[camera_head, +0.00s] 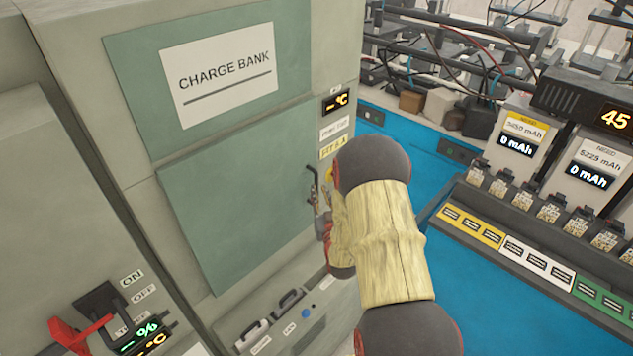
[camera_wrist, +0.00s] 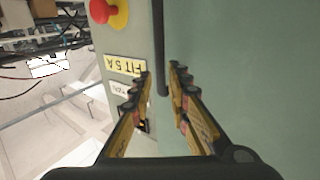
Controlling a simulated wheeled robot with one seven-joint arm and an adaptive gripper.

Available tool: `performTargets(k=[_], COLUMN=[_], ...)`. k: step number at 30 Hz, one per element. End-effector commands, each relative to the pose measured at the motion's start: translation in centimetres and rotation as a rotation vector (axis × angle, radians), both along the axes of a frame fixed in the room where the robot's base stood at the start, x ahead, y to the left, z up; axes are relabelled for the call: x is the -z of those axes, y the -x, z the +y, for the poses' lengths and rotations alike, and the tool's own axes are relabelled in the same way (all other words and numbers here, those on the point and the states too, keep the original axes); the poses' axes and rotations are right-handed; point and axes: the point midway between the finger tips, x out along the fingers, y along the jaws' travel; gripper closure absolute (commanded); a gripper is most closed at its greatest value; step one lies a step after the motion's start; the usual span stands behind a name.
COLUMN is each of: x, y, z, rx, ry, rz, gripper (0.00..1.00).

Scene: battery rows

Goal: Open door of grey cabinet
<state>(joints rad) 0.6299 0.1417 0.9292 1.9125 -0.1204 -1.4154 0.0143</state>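The grey cabinet (camera_head: 80,40) labelled CHARGE BANK fills the left and middle of the head view. Its green door panel (camera_head: 235,190) looks closed, flush with the front. A dark upright handle (camera_head: 311,180) stands at the door's right side. In the wrist view the handle (camera_wrist: 159,45) is a dark bar whose end reaches between my fingertips. My gripper (camera_wrist: 161,75) is open, one finger on each side of the bar, with gaps visible. In the head view my gripper (camera_head: 322,208) is mostly hidden behind my arm.
Drawer-like units with handles (camera_head: 290,300) lie below the door. A red lever (camera_head: 75,335) is at lower left. Battery chargers (camera_head: 600,170) stand right on a blue surface (camera_head: 480,290).

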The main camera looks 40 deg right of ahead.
Motion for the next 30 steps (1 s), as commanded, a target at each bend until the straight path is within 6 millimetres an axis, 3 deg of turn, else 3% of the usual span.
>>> performTargets(k=[6, 12, 22, 30], x=[-0.1, 0.0, 0.0, 0.0], y=[-3.1, -4.7, -5.1, -5.0], z=[-1.6, -2.6, -2.8, -2.8], rx=[-0.001, 0.000, 0.000, 0.000], ry=[0.000, -0.001, -0.001, -0.001], rz=[0.000, 0.002, 0.002, 0.002], gripper=[0.82, 0.82, 0.82, 0.97])
